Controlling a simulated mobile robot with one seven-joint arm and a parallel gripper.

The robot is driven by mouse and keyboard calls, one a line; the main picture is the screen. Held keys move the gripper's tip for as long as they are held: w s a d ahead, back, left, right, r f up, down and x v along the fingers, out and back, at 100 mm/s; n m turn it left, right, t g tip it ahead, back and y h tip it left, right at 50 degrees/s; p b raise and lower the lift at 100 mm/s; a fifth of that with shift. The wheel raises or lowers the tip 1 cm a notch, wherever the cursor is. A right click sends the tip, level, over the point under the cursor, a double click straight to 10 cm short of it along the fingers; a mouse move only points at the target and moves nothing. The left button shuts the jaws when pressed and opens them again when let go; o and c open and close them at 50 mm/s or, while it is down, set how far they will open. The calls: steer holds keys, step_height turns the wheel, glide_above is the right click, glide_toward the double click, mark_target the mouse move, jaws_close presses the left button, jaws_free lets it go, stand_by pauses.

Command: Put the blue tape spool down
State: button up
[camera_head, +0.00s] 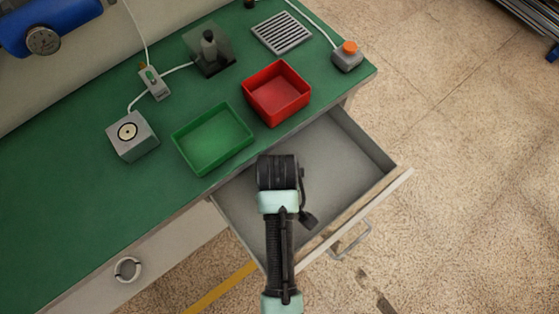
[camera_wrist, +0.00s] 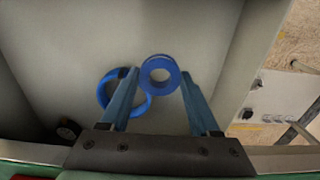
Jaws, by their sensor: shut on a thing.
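The blue tape spool (camera_wrist: 160,90), a small flanged ring with a hole through it, sits between the fingertips of my gripper (camera_wrist: 159,75) in the wrist view. The gripper is shut on it. Behind and below the left finger, a larger blue ring (camera_wrist: 104,94) lies on the drawer floor, partly covered by that finger. The open grey drawer (camera_head: 345,150) is under my arm in the head view; its bare floor also shows in the wrist view (camera_wrist: 60,50). In the head view my arm hides the fingers and the spool. The spool's height above the floor is hard to tell.
A green bin (camera_head: 187,155) and a red bin (camera_head: 262,108) stand on the green bench top (camera_head: 60,190) behind the drawer. A small dark round thing (camera_wrist: 68,130) lies near the drawer's wall at lower left. The drawer's right part looks empty.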

steer(key=shift+f, duration=2.65)
steer(key=shift+f+b, duration=0.1)
steer(key=shift+b, duration=0.2)
steer(key=shift+f, duration=0.1)
steer(key=o, duration=1.3)
